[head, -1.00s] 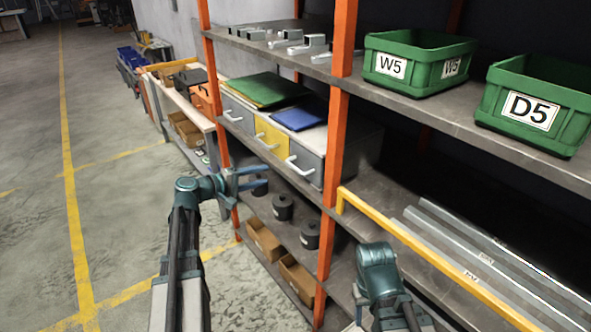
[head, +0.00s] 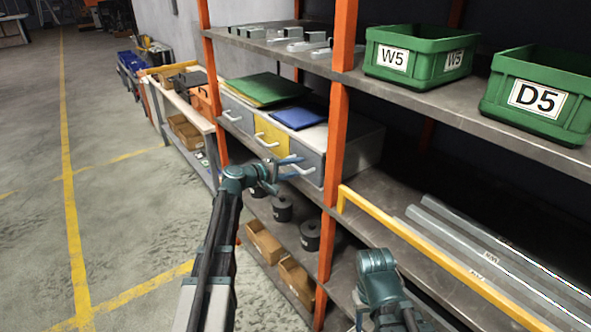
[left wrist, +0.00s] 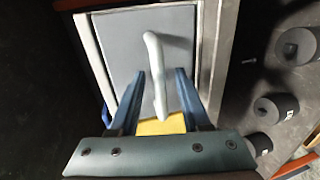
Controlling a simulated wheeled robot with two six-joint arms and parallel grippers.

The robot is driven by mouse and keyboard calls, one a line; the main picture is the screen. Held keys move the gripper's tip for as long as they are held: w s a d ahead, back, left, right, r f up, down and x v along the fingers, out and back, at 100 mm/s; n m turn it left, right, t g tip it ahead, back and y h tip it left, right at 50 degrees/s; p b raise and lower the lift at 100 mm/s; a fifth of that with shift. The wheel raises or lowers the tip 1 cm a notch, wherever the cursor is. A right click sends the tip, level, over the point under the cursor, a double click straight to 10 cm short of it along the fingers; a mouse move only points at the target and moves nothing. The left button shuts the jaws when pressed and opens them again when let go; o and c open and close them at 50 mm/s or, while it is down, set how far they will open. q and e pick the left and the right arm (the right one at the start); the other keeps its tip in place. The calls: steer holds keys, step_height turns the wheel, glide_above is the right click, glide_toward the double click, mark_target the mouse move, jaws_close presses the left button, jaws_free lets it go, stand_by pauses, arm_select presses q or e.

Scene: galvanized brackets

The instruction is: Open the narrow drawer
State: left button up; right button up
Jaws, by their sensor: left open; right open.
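A grey drawer unit on the shelf has a grey left drawer (head: 236,116), a yellow middle drawer (head: 271,137) and a grey right drawer (head: 310,160), each with a pale handle. Their widths look similar in the head view. My left gripper (head: 300,168) is open in front of the right drawer. In the left wrist view, that drawer's handle (left wrist: 156,75) shows between the two open fingers, its end reaching down between them. I cannot tell whether the fingers touch it. My right gripper (head: 362,298) is low at the shelf edge, its fingers mostly hidden by my wrist.
An orange post (head: 337,150) stands just right of the drawers. Black rolls (head: 282,208) sit on the shelf below. A green folder (head: 264,89) and a blue folder (head: 299,117) lie on top of the unit. A yellow rail (head: 430,250) edges the right shelf.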

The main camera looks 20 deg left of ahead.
arm_select(q)
jaws_close()
stand_by(0.3)
stand_by(1.2)
